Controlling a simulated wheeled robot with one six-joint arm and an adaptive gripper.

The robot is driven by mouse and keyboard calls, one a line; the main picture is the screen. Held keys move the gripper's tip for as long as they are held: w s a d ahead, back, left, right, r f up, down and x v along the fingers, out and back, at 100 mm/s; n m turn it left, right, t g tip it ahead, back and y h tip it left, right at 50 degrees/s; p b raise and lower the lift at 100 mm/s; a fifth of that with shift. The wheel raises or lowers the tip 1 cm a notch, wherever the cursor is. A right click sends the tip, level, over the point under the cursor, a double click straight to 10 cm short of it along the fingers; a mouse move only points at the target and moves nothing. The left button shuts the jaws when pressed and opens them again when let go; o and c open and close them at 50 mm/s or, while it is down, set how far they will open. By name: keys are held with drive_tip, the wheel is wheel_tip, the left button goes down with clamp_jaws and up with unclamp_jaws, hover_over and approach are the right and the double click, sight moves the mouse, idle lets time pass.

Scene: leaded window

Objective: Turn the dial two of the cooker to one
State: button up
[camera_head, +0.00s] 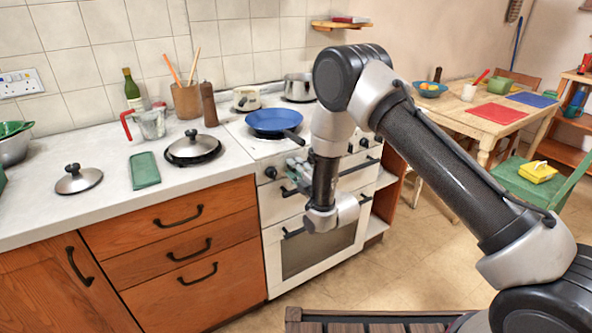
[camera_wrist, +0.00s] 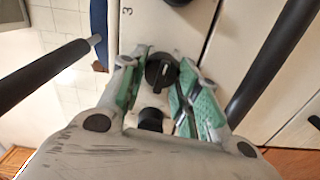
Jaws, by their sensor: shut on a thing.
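The white cooker (camera_head: 275,262) stands in the middle of the head view, with black dials along its upper front panel. My gripper (camera_head: 294,170) is at this panel, right of the leftmost visible dial (camera_head: 270,172). In the wrist view, the green-padded fingers of my gripper (camera_wrist: 163,68) are shut on a black dial (camera_wrist: 160,72), one finger on each side. A pale pointer line runs along the dial's face, tilted in the picture. Another dial (camera_wrist: 177,2) shows at the top edge, near a printed 3. I cannot read a number for the held dial.
A blue pan (camera_head: 273,121) sits on the hob, its dark handle toward the front. A steel pot (camera_head: 299,87) is behind it. Black oven handles (camera_head: 294,233) stick out below the dials.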

drive_tip(key=n, duration=0.7)
drive_tip(key=shift+f, duration=0.15)
idle(0.4)
drive_tip(key=o, duration=1)
drive_tip(key=shift+s, duration=0.1)
drive_tip(key=v, duration=1.2)
